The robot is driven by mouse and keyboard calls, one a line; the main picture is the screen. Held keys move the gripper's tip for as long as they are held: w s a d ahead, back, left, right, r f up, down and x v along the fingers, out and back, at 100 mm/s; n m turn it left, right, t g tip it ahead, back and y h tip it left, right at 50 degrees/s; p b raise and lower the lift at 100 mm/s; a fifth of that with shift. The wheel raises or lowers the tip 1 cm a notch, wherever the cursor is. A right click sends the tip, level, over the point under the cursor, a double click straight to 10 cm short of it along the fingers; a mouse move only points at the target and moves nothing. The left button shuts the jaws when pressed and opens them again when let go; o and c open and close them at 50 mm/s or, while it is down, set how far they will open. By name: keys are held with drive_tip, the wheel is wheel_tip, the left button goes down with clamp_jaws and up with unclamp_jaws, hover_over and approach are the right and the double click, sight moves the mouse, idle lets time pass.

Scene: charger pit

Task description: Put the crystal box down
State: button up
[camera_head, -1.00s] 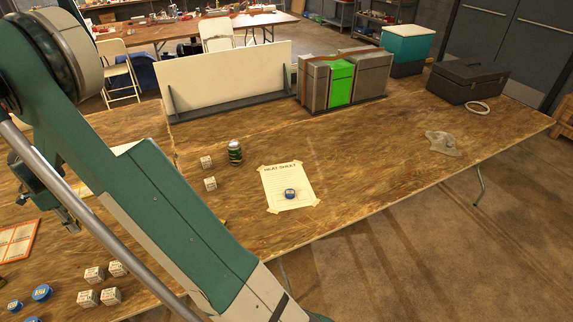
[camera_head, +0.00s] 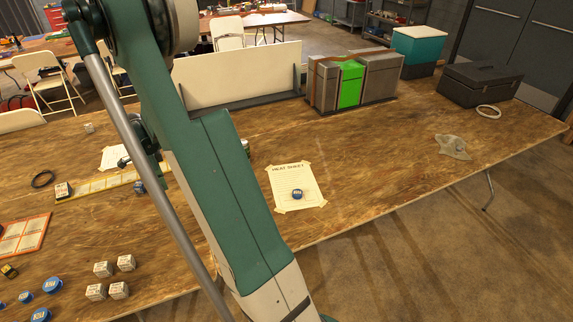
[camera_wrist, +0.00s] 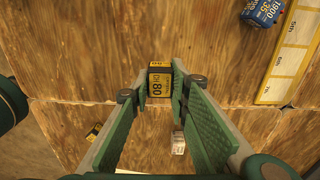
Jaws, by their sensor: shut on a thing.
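The crystal box (camera_wrist: 160,80) is a small yellow-and-black box marked "CH 80". In the wrist view it sits between the tips of my gripper (camera_wrist: 160,88), which is shut on it. The wooden table top (camera_wrist: 75,50) lies beneath; I cannot tell whether the box touches it. In the head view my arm crosses the middle of the picture, and I cannot make out the held box there.
A blue labelled container (camera_wrist: 263,12) lies by a yellow-edged strip (camera_wrist: 290,55). A small yellow-and-black box (camera_wrist: 93,132) and a whitish box (camera_wrist: 178,143) are nearer. Several white boxes (camera_head: 103,269) stand front left; a taped sheet (camera_head: 293,180) lies right of my arm.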

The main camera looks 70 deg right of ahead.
drive_tip(key=s+d, duration=0.5)
drive_tip(key=s, duration=0.5)
drive_tip(key=s+d, duration=0.6)
drive_tip(key=s, duration=0.4)
drive_tip(key=shift+d, duration=0.25)
drive_tip(key=shift+f, duration=0.1)
drive_tip(key=shift+f+b, duration=0.35)
drive_tip(key=shift+f, duration=2.7)
drive_tip(key=shift+f+b, duration=0.35)
drive_tip(key=shift+f, duration=1.5)
drive_tip(key=shift+f, duration=0.2)
